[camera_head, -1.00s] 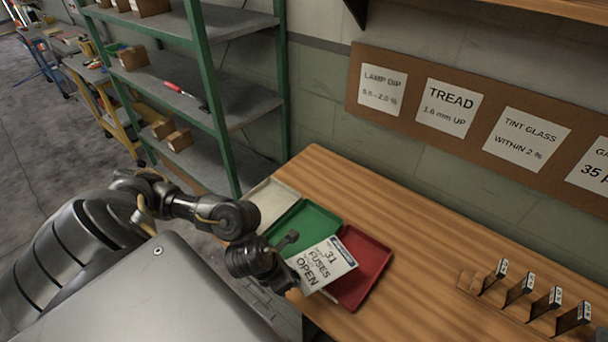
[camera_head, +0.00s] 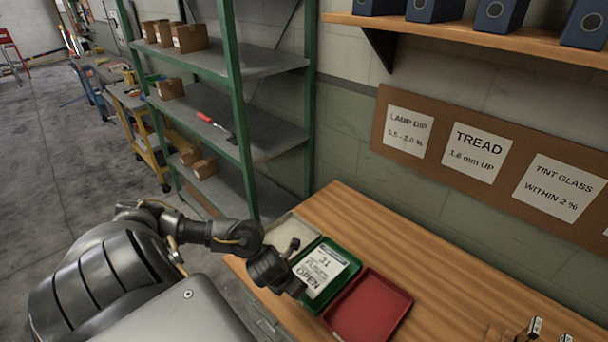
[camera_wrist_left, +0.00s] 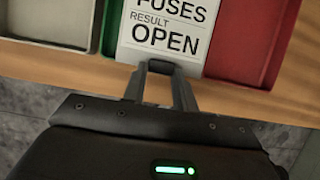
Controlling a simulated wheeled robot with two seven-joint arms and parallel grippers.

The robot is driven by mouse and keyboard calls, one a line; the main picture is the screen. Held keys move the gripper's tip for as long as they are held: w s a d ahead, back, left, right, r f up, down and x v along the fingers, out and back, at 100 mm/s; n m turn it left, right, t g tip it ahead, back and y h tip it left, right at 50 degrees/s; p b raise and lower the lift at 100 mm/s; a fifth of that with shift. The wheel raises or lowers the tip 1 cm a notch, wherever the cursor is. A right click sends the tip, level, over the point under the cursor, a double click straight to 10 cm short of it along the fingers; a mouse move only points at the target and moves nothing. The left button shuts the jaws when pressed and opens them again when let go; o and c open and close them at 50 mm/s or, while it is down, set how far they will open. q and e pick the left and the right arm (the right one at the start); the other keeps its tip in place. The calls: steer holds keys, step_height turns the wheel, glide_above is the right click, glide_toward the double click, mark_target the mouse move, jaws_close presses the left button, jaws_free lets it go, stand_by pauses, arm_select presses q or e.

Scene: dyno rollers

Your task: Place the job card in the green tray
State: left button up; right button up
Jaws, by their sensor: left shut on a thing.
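The white job card (camera_head: 320,268), printed with "31", "FUSES" and "OPEN", is over the green tray (camera_head: 354,262) in the head view. My left gripper (camera_head: 297,288) is shut on the card's near edge. In the left wrist view the card (camera_wrist_left: 166,38) extends away from the left gripper (camera_wrist_left: 160,70) and covers much of the green tray (camera_wrist_left: 113,28). I cannot tell whether the card touches the tray floor. My right gripper is not in view.
A red tray (camera_head: 368,308) stands right of the green one and a cream tray (camera_head: 283,234) left of it, all on the wooden bench (camera_head: 450,265). Both look empty. A green-framed shelf (camera_head: 240,110) stands behind to the left. Card holders (camera_head: 535,328) stand at the lower right.

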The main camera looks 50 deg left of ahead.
arm_select(q)
steer(key=w+f, duration=0.1)
steer(key=f, duration=0.1)
steer(key=w+a+f, duration=0.1)
steer(key=w+f, duration=0.2)
steer(key=shift+a+f, duration=0.3)
steer(key=shift+f, duration=0.05)
step_height(320, 180, down, 2)
steer(key=shift+f, duration=0.1)
steer(key=shift+w+f, duration=0.1)
steer(key=shift+f, duration=0.3)
steer(key=shift+f, duration=0.1)
steer(key=o, duration=0.8)
steer(key=shift+o, duration=0.2)
